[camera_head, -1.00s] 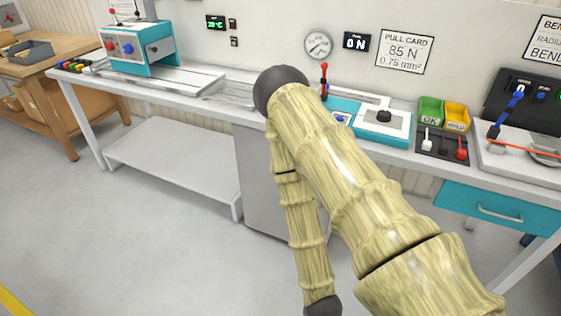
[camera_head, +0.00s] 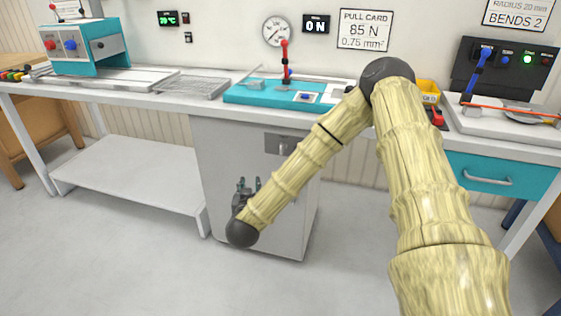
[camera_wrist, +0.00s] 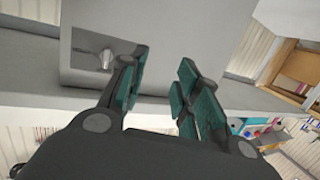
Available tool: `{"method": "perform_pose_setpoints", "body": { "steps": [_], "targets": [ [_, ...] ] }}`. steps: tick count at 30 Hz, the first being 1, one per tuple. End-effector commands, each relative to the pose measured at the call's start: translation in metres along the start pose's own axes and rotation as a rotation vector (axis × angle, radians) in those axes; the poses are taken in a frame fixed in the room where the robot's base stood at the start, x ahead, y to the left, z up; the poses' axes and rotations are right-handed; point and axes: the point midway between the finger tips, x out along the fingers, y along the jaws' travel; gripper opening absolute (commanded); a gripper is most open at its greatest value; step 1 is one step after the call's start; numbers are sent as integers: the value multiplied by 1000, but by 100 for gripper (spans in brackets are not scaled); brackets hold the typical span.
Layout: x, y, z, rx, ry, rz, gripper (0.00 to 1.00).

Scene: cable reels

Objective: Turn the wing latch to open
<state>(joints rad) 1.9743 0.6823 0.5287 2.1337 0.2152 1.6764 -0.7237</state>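The wing latch (camera_head: 284,145) is a small metal piece on a darker plate at the upper right of the grey cabinet front (camera_head: 235,150) under the bench. In the wrist view the latch (camera_wrist: 104,60) shows at upper left, on the cabinet face (camera_wrist: 165,45), just beyond one finger. My gripper (camera_head: 247,186) hangs in front of the cabinet, lower and to the left of the latch in the head view. In the wrist view my gripper (camera_wrist: 160,88) has its green-padded fingers apart with nothing between them. It appears clear of the latch.
The workbench (camera_head: 160,92) runs above the cabinet and carries a teal fixture (camera_head: 262,94) with a red lever. An open lower shelf (camera_head: 125,165) stands left of the cabinet. A teal drawer (camera_head: 485,176) is to the right. The floor in front is clear.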

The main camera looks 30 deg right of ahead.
Motion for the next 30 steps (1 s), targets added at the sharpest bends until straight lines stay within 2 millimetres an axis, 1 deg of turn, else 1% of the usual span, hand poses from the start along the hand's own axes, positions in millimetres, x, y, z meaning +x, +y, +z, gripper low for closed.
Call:
{"method": "perform_pose_setpoints", "body": {
  "steps": [1,3,6,9,14,17,30],
  "targets": [
    [14,13,-6,16,40,59,32],
    [26,30,-23,26,84,134,32],
    [37,50,-43,34,127,219,32],
    [43,64,-56,39,151,274,32],
    [49,73,-64,41,161,304,32],
    [58,76,-66,42,162,306,32],
    [122,96,-74,41,161,303,32]
  ]
}}
